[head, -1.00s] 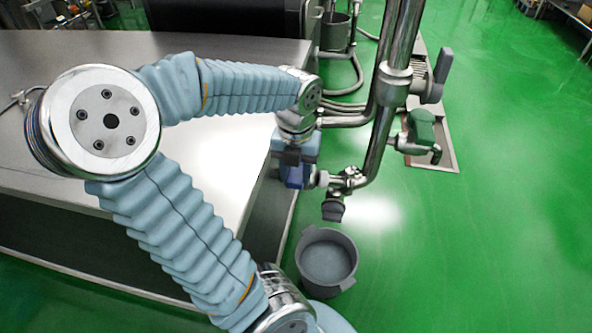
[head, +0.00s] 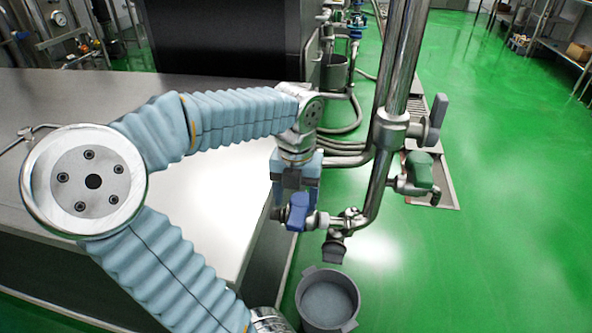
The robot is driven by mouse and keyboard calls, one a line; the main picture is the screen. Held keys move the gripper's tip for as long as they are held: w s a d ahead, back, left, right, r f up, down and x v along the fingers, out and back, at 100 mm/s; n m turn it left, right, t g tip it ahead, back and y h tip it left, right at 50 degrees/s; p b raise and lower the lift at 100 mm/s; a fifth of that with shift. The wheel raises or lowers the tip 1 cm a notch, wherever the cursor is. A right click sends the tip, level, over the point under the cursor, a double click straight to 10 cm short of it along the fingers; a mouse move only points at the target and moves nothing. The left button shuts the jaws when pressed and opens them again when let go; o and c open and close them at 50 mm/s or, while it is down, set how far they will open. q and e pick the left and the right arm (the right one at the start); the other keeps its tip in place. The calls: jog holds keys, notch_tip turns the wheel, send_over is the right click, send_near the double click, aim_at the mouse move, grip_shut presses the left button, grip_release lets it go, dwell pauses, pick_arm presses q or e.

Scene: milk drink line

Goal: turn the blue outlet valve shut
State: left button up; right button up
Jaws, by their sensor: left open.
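The blue outlet valve handle (head: 298,212) sits on a short steel pipe branch left of the upright steel pipe (head: 378,185). Its exact angle is hard to judge. My left gripper (head: 296,197) hangs pointing down at the handle with its light blue fingers apart. The handle shows at and just below the fingertips, and I cannot tell whether they touch it. A dark outlet spout (head: 334,249) points down to the right of the handle. My right gripper is not in view.
A grey bucket (head: 327,279) stands on the green floor below the spout. A green-handled valve (head: 419,170) and a grey lever (head: 437,118) are on the pipe's right. The steel table (head: 215,185) lies left, under my arm.

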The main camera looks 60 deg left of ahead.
aim_at(296, 218)
pick_arm(q)
notch_tip(296, 218, up, 8)
jog(key=shift+r+p, duration=0.15)
jog(key=shift+p, duration=0.15)
dwell(0.4)
jog(key=w+d+f+n+h, duration=0.1)
jog(key=w+d+f+n, duration=0.5)
jog(key=f, duration=0.5)
jog(key=w+d+f+n+h, duration=0.1)
jog(key=w+d+f+n, duration=0.3)
jog(key=w+d+f, duration=0.6)
jog(key=s+d+f+n, duration=0.4)
jog(key=d+f+n, duration=0.1)
jog(key=f, duration=0.3)
jog(key=s+d+f+n+h, duration=0.1)
jog(key=s+d+f+n, duration=0.3)
jog(key=f+n, duration=0.3)
jog(key=s+d+f+n+h, duration=0.1)
jog(key=s+d+f+n, duration=0.2)
jog(key=d+f+n, duration=0.3)
notch_tip(296, 218, down, 3)
jog(key=shift+s+d+f+n+t, duration=0.1)
jog(key=shift+s+d+n+t, duration=0.2)
jog(key=shift+s+n, duration=0.1)
